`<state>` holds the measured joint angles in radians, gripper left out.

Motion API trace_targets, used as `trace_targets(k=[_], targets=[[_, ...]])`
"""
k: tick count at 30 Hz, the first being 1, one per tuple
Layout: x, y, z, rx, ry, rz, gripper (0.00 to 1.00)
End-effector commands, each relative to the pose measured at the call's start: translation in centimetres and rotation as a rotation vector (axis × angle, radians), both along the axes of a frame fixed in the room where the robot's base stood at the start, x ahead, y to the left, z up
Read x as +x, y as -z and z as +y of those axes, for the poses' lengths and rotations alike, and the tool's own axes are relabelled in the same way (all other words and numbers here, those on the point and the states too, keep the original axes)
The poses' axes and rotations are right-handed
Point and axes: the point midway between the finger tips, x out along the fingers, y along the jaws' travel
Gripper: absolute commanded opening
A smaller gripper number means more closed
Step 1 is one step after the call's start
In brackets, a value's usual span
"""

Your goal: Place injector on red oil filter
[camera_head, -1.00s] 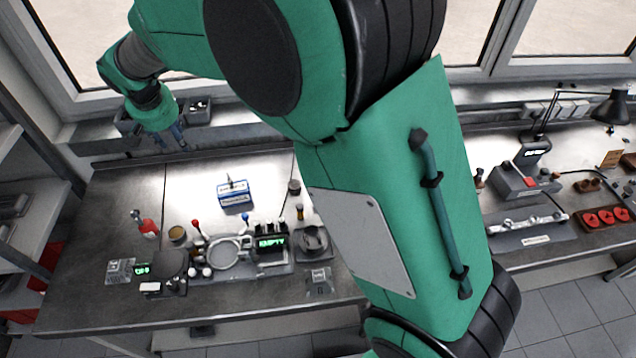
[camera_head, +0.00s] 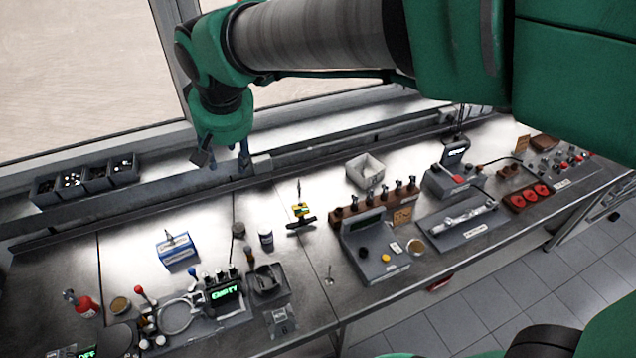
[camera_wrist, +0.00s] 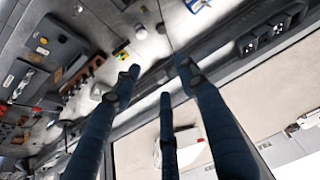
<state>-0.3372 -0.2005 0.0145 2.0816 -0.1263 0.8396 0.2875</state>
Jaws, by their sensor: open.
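My gripper (camera_head: 223,158) hangs open and empty above the back edge of the bench. Its spread fingers also show in the wrist view (camera_wrist: 160,76), with nothing between them. Several dark upright pieces that look like injectors stand in a brown wooden rack (camera_head: 402,217), forward and right of my gripper. The rack also shows in the wrist view (camera_wrist: 82,74). A red item with a dark top (camera_head: 87,305) stands at the far left of the bench. Several red round pieces (camera_head: 530,195) sit in a tray at the right. I cannot tell which is the red oil filter.
A grey box with buttons (camera_head: 375,255) stands before the rack and an open light bin (camera_head: 364,170) behind it. A blue box (camera_head: 177,250), a small cylinder (camera_head: 266,241) and a yellow-green item (camera_head: 301,211) stand left of the rack. Windows line the back.

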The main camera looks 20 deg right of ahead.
Motion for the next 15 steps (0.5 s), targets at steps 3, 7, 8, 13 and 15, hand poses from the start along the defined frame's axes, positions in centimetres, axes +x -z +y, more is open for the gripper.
trace_targets(k=[3,7,8,13,15], targets=[[-2.9,-0.6,-3.2,0.005,0.02,-0.01,0.42],[-6.1,-0.7,-6.1,0.005,0.037,-0.019,0.42],[-6.8,-0.7,-6.7,0.006,0.04,-0.021,0.42],[-11.1,-0.4,-9.9,0.008,0.061,-0.034,0.42],[-12.8,0.0,-11.1,0.009,0.071,-0.04,0.42]])
